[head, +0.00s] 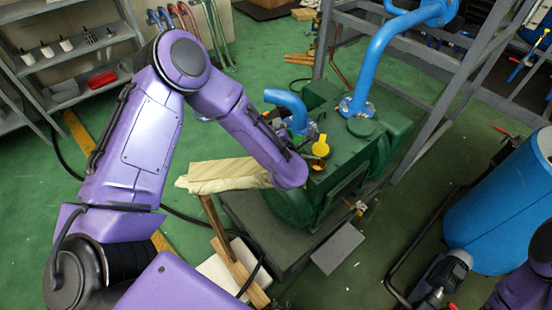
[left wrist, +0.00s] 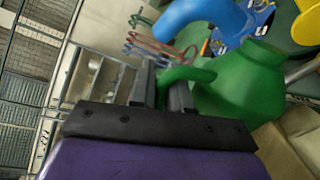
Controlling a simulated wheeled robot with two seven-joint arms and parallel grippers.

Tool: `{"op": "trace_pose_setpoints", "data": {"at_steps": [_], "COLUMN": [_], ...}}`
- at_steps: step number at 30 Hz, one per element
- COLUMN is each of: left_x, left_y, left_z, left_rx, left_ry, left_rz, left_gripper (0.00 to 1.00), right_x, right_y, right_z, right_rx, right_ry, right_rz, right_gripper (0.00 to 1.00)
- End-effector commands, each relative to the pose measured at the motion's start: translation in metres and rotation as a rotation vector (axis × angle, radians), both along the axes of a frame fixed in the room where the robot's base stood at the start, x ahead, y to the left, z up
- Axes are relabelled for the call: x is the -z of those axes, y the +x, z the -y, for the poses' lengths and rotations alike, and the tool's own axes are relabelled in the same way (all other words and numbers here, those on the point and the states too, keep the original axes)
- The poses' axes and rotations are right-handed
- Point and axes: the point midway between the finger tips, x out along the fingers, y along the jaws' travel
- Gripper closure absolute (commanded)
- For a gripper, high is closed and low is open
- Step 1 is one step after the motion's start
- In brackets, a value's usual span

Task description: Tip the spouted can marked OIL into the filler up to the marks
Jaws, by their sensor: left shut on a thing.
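The spouted can (left wrist: 245,85) is green in the left wrist view, with a narrow neck at its upper right and a curved handle at its left. My left gripper (left wrist: 163,88) is shut on this handle. No OIL lettering shows from here. In the head view my left forearm (head: 245,130) reaches over the green pump (head: 345,150), and I cannot make out the can or the fingers there. A yellow round piece (head: 320,147) stands on the pump top beside a small orange-brown opening (head: 317,165), perhaps the filler. The level marks cannot be seen. My right gripper is not in view.
A blue pipe elbow (head: 288,105) rises close to my left forearm; it also shows in the left wrist view (left wrist: 200,20). A taller blue pipe (head: 380,60) and a grey frame (head: 425,110) stand behind. A cloth-covered wooden stand (head: 225,173) is at the pump's left. A blue tank (head: 505,205) is at right.

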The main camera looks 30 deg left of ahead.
Motion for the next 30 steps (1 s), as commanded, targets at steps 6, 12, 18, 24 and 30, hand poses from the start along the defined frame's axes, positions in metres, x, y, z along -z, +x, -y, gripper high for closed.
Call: {"op": "trace_pose_setpoints", "data": {"at_steps": [6,12,18,24,30], "left_x": [0.033,0.056,0.078,0.101,0.123], "left_y": [-0.008,-0.016,-0.023,-0.030,-0.037], "left_z": [-0.010,-0.019,-0.027,-0.035,-0.044], "left_rx": [-0.003,-0.005,-0.003,-0.004,-0.005], "left_ry": [-0.102,-0.198,-0.292,-0.385,-0.476], "left_rz": [0.085,0.167,0.247,0.324,0.403], "left_gripper": [1.00,1.00,1.00,1.00,1.00], "right_x": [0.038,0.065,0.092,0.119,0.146], "right_y": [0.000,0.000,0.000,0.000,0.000], "right_z": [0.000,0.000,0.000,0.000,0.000], "right_rx": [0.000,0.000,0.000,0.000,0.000], "right_ry": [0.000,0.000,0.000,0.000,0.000], "right_rz": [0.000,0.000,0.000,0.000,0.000], "right_gripper": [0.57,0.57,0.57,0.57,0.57]}}
